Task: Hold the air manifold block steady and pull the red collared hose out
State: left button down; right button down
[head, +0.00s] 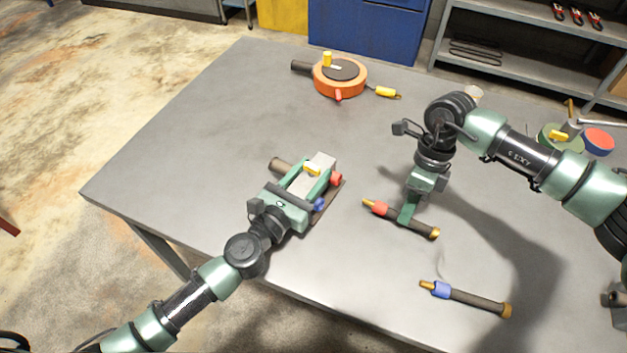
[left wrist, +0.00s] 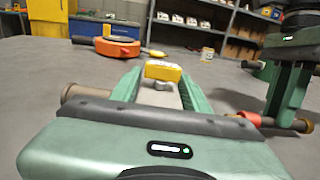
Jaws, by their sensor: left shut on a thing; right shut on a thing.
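The air manifold block (head: 321,163) is grey, with a yellow part on top and a red port and a blue port on its right side. My left gripper (head: 311,172) is shut on it, and its fingers hide part of the block. In the left wrist view the block's yellow part (left wrist: 163,71) shows between the fingers. The red collared hose (head: 423,228) has a brass tip and a dark body, and is apart from the block. My right gripper (head: 406,216) is shut on this hose just behind its red collar. I cannot tell whether the hose touches the table.
A blue collared hose (head: 472,297) lies loose near the table's front right. An orange round device (head: 340,78) with a yellow-tipped lead stands at the back. Green and red round items (head: 598,139) are at the right edge. The table (head: 190,120) is bare at the left.

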jog(key=shift+r, duration=3)
pick_arm(q)
jog(key=c, duration=0.6)
grip_release()
jog(key=shift+c, duration=0.2)
jog(key=v, duration=1.2)
jog(key=shift+f, duration=0.1)
jog(key=shift+s, duration=0.1)
pick_arm(e)
jog(key=shift+s+f, duration=0.1)
